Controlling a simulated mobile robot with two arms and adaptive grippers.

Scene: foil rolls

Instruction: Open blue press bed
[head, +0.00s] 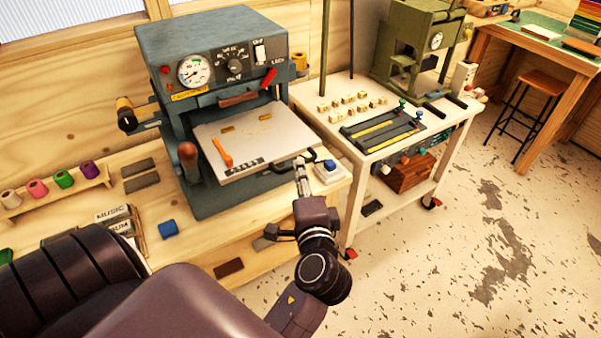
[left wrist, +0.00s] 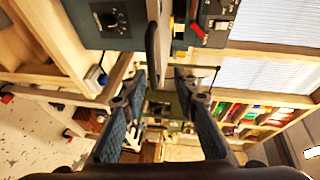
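The blue-grey press (head: 210,60) stands on the wooden bench, with a gauge and dial on its front. Its flat pale bed (head: 262,138) sticks out at the front, with an orange lever (head: 222,152) on top. A black curved handle (head: 284,165) is at the bed's front edge. My left gripper (head: 302,168) is at the right part of this handle. In the left wrist view its two fingers (left wrist: 162,78) are apart, with a dark curved bar (left wrist: 153,50) just beyond or between the tips. I cannot tell whether they touch it. My right gripper is not in view.
A small white box with a blue top (head: 328,170) sits just right of the gripper. A white cart (head: 345,120) with type pieces and a green press (head: 415,45) stands to the right. Thread spools (head: 62,178) and a blue roll (head: 168,228) lie left.

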